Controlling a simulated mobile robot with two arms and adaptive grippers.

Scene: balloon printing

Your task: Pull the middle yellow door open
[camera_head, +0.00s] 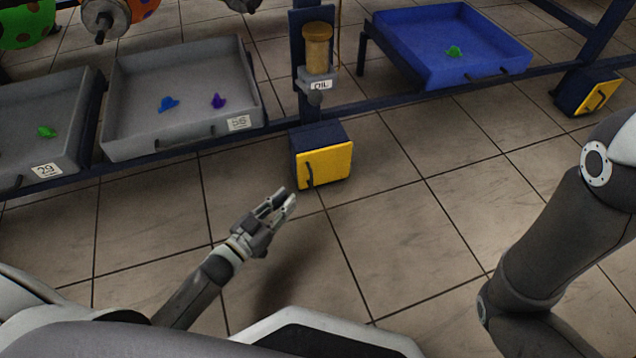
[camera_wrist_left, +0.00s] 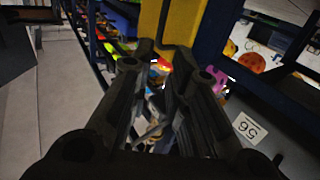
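The middle yellow door (camera_head: 335,166) is on the front of a dark blue box low under the rack. It looks shut, with a dark handle (camera_head: 309,174) near its left edge. My left gripper (camera_head: 287,194) is in front of the box, a little left of and below the handle, apart from it. Its fingers are parted with nothing between them. In the left wrist view the gripper (camera_wrist_left: 165,50) points toward a yellow panel (camera_wrist_left: 180,25), which seems to be this door. My right gripper is out of view; only part of my right arm shows.
A second yellow door (camera_head: 600,95) is on a box at the far right. Grey trays (camera_head: 190,65) and a blue tray (camera_head: 440,75) hold small balloons. A post with an "OIL" label (camera_head: 320,85) stands above the box. The tiled floor (camera_head: 390,250) before it is clear.

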